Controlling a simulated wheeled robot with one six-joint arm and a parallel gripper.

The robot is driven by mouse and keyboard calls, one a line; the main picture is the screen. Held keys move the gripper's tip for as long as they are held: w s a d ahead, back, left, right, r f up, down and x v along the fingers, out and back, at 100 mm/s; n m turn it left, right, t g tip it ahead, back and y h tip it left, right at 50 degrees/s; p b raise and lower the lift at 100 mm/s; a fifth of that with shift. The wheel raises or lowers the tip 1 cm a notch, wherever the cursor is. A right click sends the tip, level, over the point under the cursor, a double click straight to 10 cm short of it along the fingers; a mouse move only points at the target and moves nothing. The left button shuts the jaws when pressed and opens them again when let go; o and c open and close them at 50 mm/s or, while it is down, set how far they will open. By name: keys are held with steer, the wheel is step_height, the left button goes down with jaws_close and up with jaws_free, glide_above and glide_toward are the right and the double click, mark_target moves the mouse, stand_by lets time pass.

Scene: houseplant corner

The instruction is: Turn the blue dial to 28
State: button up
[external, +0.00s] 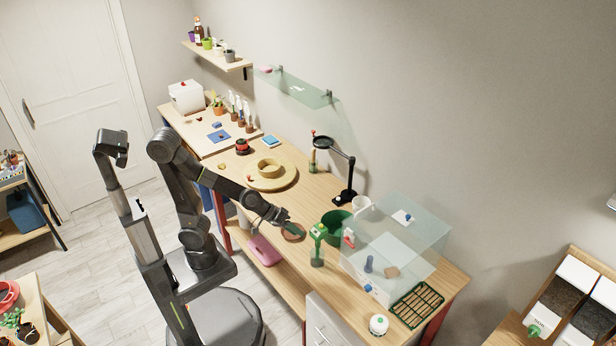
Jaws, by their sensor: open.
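A small blue knob-like part (368,288) shows low on the front of the clear-walled box (437,232) at the right of the bench. Another blue part (403,216) shows at the box's top. I cannot tell which is the blue dial, and no numbers are readable at this size. My gripper (290,225) is open and seems empty. It is above the bench's front middle, near a terracotta saucer (293,236), left of the box and apart from both blue parts.
A green spray bottle (317,247) and a green pot (337,222) stand between my gripper and the box. A black magnifier lamp (348,175) stands behind. A green rack (417,305) and a white round item (378,325) are at the right end.

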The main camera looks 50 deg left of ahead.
steer(key=s+d+r+n+t+h, duration=0.25)
steer(key=d+r, duration=0.25)
steer(key=d, duration=0.5)
steer(key=s+d+r+n+t+h, duration=0.1)
steer(key=s+d+r+n, duration=0.2)
steer(key=d, duration=0.8)
steer(key=m+t+y+b, duration=0.1)
steer(key=t+y+b, duration=0.1)
steer(key=t+y, duration=0.35)
glide_toward(366, 289)
steer(key=shift+g+y, duration=0.5)
steer(key=shift+g, duration=0.3)
steer(key=x, duration=0.2)
steer(key=p+x, duration=0.1)
steer(key=x, duration=0.2)
steer(key=r+p+x, duration=0.1)
steer(key=x, duration=0.2)
steer(key=shift+w+d, duration=0.15)
steer(key=shift+w, duration=0.1)
steer(key=c, duration=1)
steer(key=shift+r, duration=0.1)
steer(key=shift+p, duration=0.45)
